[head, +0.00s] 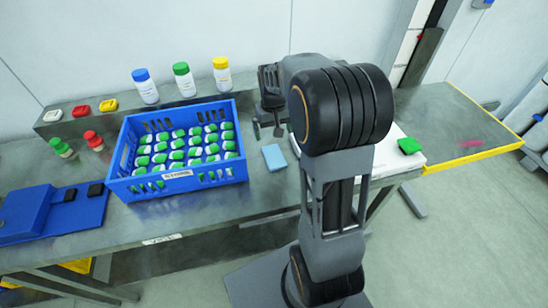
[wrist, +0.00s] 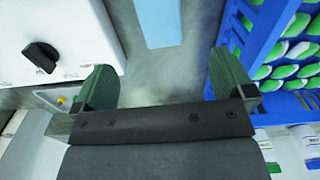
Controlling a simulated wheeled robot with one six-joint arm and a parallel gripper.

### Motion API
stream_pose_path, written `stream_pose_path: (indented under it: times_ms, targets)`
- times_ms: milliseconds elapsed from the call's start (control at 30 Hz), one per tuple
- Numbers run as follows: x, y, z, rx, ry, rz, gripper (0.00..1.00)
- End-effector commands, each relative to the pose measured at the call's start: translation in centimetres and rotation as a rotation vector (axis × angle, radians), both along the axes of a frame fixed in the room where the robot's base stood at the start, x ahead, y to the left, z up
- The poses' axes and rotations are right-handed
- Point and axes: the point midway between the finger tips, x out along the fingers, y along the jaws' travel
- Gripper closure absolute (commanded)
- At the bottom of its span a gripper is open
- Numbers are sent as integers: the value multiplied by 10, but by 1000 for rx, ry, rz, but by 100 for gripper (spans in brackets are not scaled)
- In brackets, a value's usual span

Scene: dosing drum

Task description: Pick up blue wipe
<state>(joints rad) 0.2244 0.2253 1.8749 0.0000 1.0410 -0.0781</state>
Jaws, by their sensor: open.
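The blue wipe (head: 274,157) is a light blue flat rectangle lying on the grey metal table, just right of the blue crate in the head view. In the wrist view the wipe (wrist: 159,22) shows at the top centre, beyond the fingertips and roughly between their lines. My gripper (wrist: 159,82) has its two green fingers spread wide, with bare table between them. In the head view my gripper (head: 268,128) is over the table behind the wipe, partly hidden by my arm. It does not touch the wipe.
The blue crate (head: 178,175) full of green-and-white bottles stands close left of the wipe. A white box (wrist: 55,40) with a black knob stands on the other side. Bottles with blue (head: 145,86), green (head: 184,80) and yellow caps (head: 222,75) stand on the back ledge.

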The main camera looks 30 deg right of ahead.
Motion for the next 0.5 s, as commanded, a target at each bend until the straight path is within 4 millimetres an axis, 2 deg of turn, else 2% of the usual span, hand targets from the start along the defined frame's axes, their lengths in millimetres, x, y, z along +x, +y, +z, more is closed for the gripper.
stream_pose_path:
  times_ms: [100,300,500]
  targets:
    - [0,0,-24,2,7,-1,0]
    - [0,0,-54,1,4,0,0]
    - [0,0,-67,0,1,1,0]
